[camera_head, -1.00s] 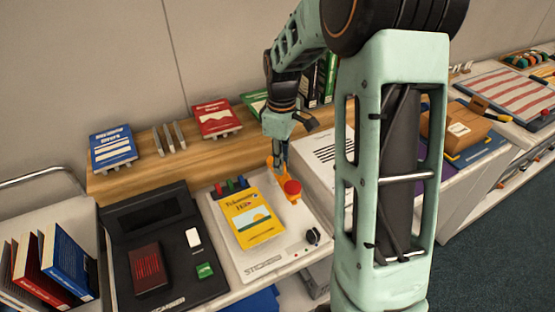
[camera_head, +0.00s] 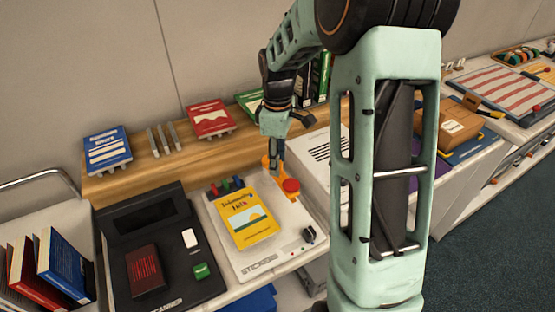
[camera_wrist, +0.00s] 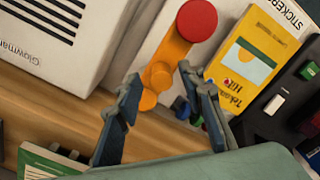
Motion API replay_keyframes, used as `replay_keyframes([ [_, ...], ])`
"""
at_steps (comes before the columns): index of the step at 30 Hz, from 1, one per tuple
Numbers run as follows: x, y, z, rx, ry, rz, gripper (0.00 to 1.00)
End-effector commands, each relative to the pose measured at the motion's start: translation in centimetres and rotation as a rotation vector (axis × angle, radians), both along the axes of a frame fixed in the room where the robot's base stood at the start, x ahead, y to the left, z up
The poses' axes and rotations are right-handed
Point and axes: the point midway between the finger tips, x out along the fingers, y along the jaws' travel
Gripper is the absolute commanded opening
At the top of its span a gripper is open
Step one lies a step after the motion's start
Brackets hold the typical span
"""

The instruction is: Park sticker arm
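The sticker arm is an orange lever (camera_head: 270,165) with a red knob (camera_head: 290,185), at the back right of the white sticker machine (camera_head: 266,264). In the wrist view the orange arm (camera_wrist: 165,60) runs from near my fingertips up to the red knob (camera_wrist: 197,20). My gripper (camera_head: 288,145) is at the arm's rounded back end. The wrist view shows my gripper (camera_wrist: 158,88) open, its fingers apart and nothing clamped; whether a finger touches the arm is unclear. A yellow book (camera_head: 247,219) lies on the machine, left of the arm.
A black scanner (camera_head: 160,240) with a dark red book stands to the left. A white box with slots (camera_head: 318,155) is right of the machine. A wooden shelf (camera_head: 160,165) behind holds books. Small colored pegs (camera_head: 225,187) stand beside the lever.

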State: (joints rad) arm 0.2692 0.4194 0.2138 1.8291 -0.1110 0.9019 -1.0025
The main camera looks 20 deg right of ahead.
Motion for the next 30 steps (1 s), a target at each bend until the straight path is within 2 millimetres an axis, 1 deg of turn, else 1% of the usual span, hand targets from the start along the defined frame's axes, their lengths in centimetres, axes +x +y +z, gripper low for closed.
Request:
replay_keyframes([
  [6,0.0,0.0,0.1,0.001,0.001,-0.001,0.35],
  [8,0.0,0.0,0.4,0.001,0.001,-0.001,0.35],
  [10,0.0,0.0,1.1,0.0,0.0,-0.001,0.35],
  [14,0.1,0.0,3.6,-0.001,-0.003,0.0,0.35],
  [18,0.1,0.0,6.7,0.0,-0.004,-0.001,0.35],
  [21,0.0,0.0,8.7,0.0,-0.002,-0.002,0.35],
  [24,0.0,0.0,10.3,-0.001,-0.003,-0.001,0.35],
  [27,0.0,0.0,11.3,-0.001,-0.001,0.0,0.35],
  [30,-0.1,0.0,11.8,0.0,0.001,0.0,0.35],
])
